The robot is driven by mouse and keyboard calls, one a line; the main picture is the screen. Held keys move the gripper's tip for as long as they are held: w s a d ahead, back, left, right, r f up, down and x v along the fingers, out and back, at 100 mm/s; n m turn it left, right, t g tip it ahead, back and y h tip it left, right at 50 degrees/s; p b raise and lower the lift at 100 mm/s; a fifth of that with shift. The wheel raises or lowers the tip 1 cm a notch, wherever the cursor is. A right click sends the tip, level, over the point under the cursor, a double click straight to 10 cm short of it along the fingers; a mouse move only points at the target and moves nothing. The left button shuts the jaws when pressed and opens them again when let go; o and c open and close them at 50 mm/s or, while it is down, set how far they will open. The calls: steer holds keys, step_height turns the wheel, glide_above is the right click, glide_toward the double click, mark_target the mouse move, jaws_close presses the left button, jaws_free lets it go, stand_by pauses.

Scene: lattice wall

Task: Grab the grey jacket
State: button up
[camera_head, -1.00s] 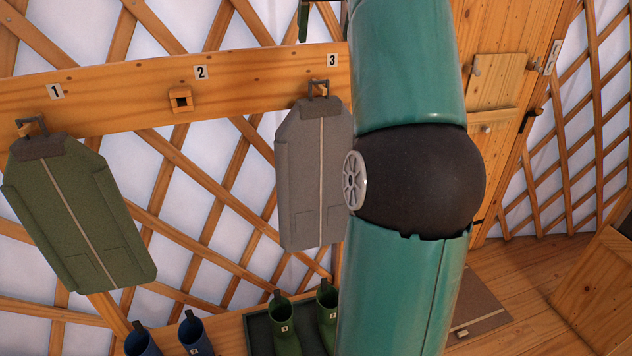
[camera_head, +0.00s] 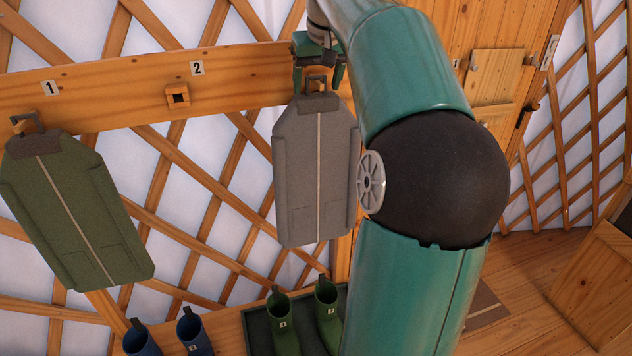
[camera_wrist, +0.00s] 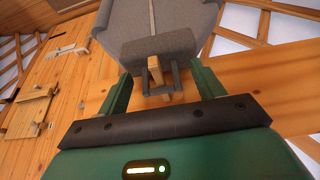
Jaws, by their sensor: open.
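The grey jacket (camera_head: 314,170) hangs upright by its dark loop handle (camera_head: 316,84) on the wooden rail, right of the number 2 label. My gripper (camera_head: 318,74) is at the top of the jacket, with its green fingers on either side of the handle. In the wrist view my gripper (camera_wrist: 160,88) is open. The grey jacket (camera_wrist: 165,22) fills the top of that view, and its handle (camera_wrist: 155,80) with a wooden peg lies between the fingers.
A green jacket (camera_head: 75,210) hangs tilted at peg 1. Peg 2 (camera_head: 177,95) is empty. Green boots (camera_head: 283,322) on a dark tray and blue boots (camera_head: 194,334) stand below. A wooden door (camera_head: 500,90) is at the right. My arm covers the middle right.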

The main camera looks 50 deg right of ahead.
jaws_close()
stand_by(0.3)
steer(key=shift+r, duration=0.1)
